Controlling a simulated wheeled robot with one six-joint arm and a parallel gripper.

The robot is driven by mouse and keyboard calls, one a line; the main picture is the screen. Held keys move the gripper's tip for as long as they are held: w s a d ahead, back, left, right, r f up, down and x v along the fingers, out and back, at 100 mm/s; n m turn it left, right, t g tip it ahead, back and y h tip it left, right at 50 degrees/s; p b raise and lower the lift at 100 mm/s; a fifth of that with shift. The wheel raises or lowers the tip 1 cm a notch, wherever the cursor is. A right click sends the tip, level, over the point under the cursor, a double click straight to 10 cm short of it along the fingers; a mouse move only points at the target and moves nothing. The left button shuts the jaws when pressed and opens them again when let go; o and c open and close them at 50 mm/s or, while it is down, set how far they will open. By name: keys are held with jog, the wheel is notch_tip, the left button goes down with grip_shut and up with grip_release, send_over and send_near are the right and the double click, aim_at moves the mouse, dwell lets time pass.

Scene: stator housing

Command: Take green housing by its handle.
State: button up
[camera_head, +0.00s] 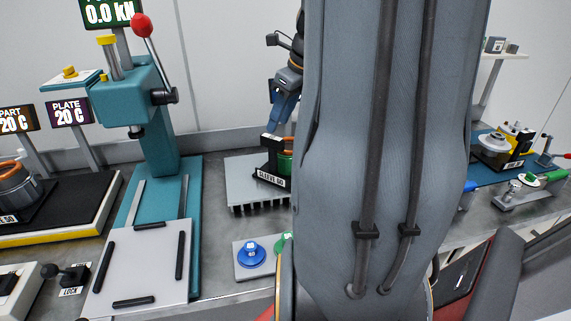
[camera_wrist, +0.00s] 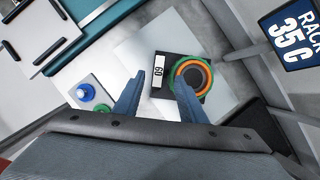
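The green housing (camera_wrist: 208,78) shows from above in the wrist view as a round green ring with an orange ring inside and a dark centre. It sits beside a black block with a white label (camera_wrist: 158,70) that ends in "60". In the head view only a sliver of the green housing (camera_head: 286,162) shows behind the black block; my arm covers the rest. I cannot make out its handle clearly. My gripper (camera_wrist: 158,90) is open and empty, its two blue fingers apart. In the head view my gripper (camera_head: 280,112) is above the block and housing.
A pale finned rack (camera_head: 243,190) bears the housing. A teal press (camera_head: 140,110) stands to the left. A blue knob (camera_head: 251,254) and a green knob (camera_wrist: 102,108) sit on a plate in front. A "RACK 35 C" display (camera_wrist: 292,30) stands beside the rack.

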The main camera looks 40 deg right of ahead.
aim_at(272, 137)
jog(key=p+x, duration=0.1)
jog(key=x, duration=0.6)
jog(key=shift+a+f, duration=0.1)
jog(key=shift+f, duration=0.2)
grip_shut()
jog(key=shift+r, duration=0.15)
dwell(1.0)
